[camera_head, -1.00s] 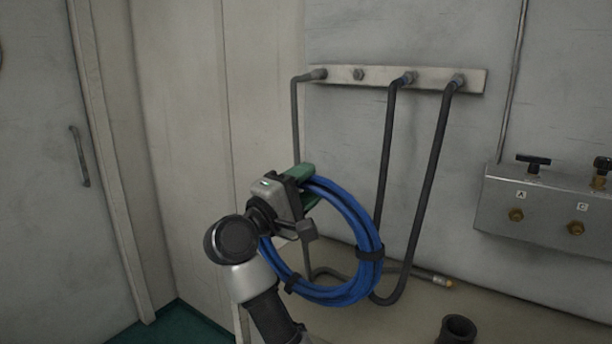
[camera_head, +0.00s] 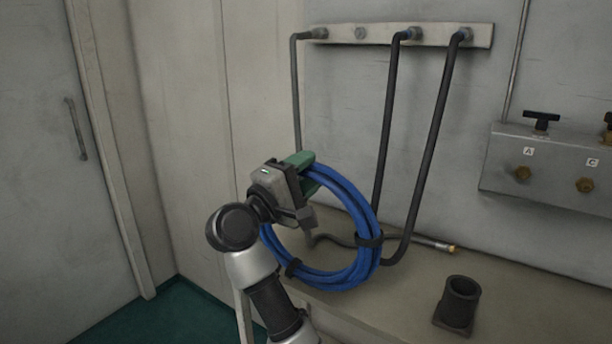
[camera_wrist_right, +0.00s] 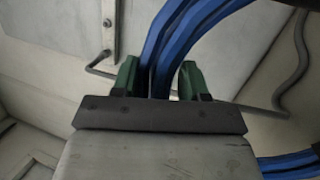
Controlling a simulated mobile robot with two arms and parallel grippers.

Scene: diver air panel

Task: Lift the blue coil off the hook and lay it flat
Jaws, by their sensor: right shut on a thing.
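The blue coil (camera_head: 345,192) is a loop of blue hose bound with black bands. It hangs upright from my right gripper (camera_head: 308,172), in front of the wall and the bench. The gripper's green fingers are shut on the top left of the coil. In the right wrist view the blue strands (camera_wrist_right: 160,62) pass between the two green fingertips (camera_wrist_right: 158,80). No hook touching the coil can be seen. My left gripper is not in view.
A grey bench top (camera_head: 395,300) runs below the coil. A dark cup-like fitting (camera_head: 459,303) stands on it, and a thin hose with a brass end (camera_head: 432,245) lies at the back. Black hoses (camera_head: 437,150) hang from a wall rail (camera_head: 400,34). A valve box (camera_head: 552,165) is at right.

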